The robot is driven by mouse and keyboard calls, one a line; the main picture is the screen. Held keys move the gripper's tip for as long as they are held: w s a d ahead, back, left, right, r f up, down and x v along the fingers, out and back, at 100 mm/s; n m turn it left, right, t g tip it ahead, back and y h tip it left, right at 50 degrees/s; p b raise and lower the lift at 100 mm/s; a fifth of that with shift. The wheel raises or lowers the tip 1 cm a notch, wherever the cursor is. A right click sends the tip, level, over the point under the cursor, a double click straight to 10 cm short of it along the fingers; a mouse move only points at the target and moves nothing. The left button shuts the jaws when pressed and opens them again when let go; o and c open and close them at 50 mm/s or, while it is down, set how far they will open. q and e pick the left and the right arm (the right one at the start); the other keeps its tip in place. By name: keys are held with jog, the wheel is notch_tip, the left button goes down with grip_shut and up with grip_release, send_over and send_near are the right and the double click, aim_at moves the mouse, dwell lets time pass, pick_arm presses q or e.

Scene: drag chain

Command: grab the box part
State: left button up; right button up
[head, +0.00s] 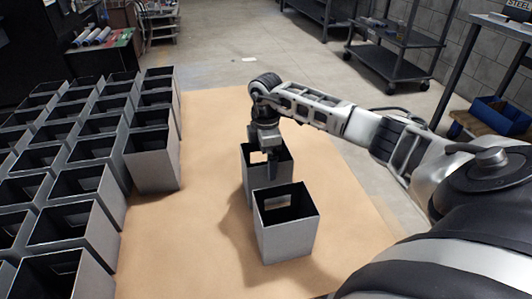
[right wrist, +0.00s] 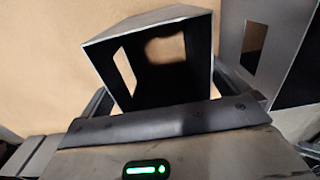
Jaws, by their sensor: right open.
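Two grey, open-topped box parts stand upright on the tan table (head: 190,240), apart from the large group. My right gripper (head: 264,160) is at the top of the farther box part (head: 257,186) and hides some of its rim. In the right wrist view, this box part (right wrist: 200,50) is between the spread fingers of my right gripper (right wrist: 170,95), and a rectangular cutout shows in one wall. The nearer box part (head: 285,240) stands just in front; a box part with a cutout also shows at the right of the wrist view (right wrist: 285,35). My left gripper is not in view.
Several rows of similar grey boxes (head: 152,172) fill the left side of the table. Bare table lies between them and the two separate boxes. A dark shelf cart (head: 395,62) and a blue bin (head: 500,113) stand beyond the table.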

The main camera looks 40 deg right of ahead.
jog(key=c, duration=1.5)
